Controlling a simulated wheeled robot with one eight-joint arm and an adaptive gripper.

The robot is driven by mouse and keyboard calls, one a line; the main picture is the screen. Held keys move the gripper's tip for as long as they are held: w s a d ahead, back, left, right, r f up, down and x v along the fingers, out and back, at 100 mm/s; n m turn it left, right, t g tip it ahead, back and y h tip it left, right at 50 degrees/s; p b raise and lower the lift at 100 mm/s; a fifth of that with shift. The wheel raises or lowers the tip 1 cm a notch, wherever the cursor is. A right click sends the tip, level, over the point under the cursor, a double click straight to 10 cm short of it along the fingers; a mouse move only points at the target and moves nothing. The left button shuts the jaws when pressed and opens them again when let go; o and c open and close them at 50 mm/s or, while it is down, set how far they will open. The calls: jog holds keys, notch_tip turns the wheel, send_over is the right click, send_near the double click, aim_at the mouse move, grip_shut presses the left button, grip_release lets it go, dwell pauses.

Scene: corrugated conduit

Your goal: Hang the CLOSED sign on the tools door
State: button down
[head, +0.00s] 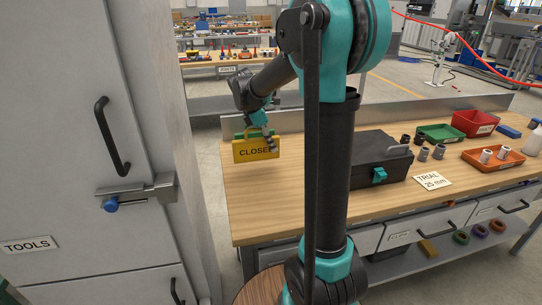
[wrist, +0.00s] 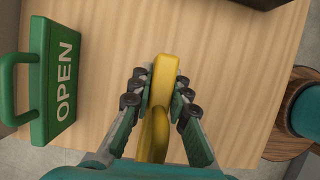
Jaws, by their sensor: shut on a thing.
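My gripper (head: 268,138) is shut on the yellow CLOSED sign (head: 245,156) over the left end of the workbench. In the wrist view the sign (wrist: 166,68) shows edge-on between the two fingers (wrist: 157,88). I cannot tell whether its lower edge touches the bench. The tools door (head: 60,130) is the grey cabinet front at the left of the head view, apart from the sign, with a TOOLS label (head: 30,245).
The green OPEN sign (wrist: 58,75) is on the bench beside the held sign. The door has a black handle (head: 108,137) and a metal latch with a blue knob (head: 111,205). A black toolbox (head: 370,158) and red (head: 473,123) and orange trays stand further right.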

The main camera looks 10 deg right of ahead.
aim_at(273, 158)
jog(key=shift+f, duration=2.4)
jog(key=shift+f, duration=0.15)
jog(key=c, duration=1.5)
grip_release()
jog(key=shift+o, duration=0.2)
jog(key=v, duration=1.2)
